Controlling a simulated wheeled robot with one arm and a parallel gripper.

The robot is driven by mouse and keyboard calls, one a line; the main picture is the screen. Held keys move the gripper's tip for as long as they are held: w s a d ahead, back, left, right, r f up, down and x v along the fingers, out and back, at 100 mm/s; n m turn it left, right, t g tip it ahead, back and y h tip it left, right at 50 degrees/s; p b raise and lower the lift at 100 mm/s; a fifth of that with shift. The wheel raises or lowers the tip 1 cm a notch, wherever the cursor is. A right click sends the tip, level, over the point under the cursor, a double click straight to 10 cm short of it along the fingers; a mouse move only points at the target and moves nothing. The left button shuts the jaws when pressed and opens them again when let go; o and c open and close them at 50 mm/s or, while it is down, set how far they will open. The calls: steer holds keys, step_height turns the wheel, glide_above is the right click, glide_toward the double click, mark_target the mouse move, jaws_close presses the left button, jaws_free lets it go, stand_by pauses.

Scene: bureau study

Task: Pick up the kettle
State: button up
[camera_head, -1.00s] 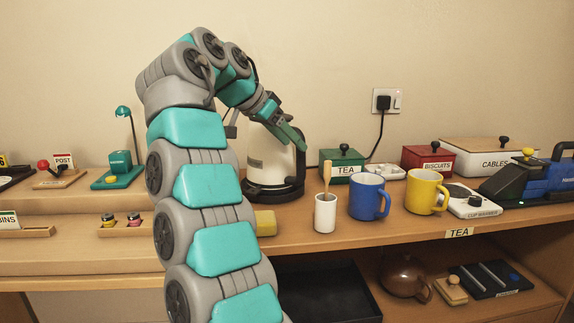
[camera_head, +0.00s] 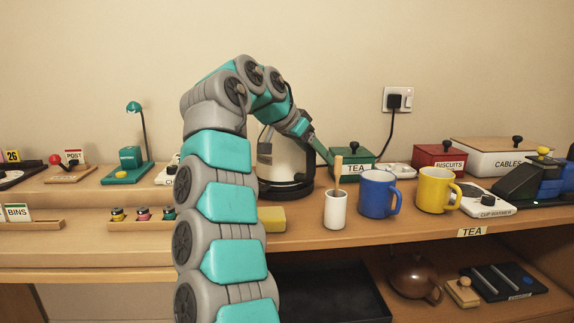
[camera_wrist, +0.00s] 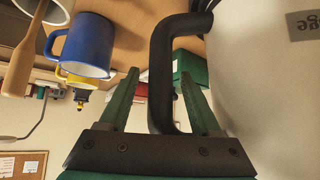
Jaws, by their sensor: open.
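The kettle (camera_head: 283,165) is white with a black base and black handle, standing on the wooden shelf behind my arm, which partly hides it. My gripper (camera_head: 322,158) is at the kettle's right side, by its handle. In the wrist view the black handle (camera_wrist: 162,75) stands between the two green fingers of my gripper (camera_wrist: 160,95), and the kettle's pale body (camera_wrist: 262,70) fills the right. The fingers are apart and not closed on the handle.
A white cup with a wooden spoon (camera_head: 336,210), a blue mug (camera_head: 378,194) and a yellow mug (camera_head: 435,190) stand to the right. A green TEA box (camera_head: 352,155) is close beside the gripper. A yellow block (camera_head: 271,218) lies in front of the kettle.

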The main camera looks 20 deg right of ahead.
steer(key=shift+d+f, duration=0.1)
steer(key=shift+d, duration=0.05)
jaws_close()
stand_by(0.4)
stand_by(1.0)
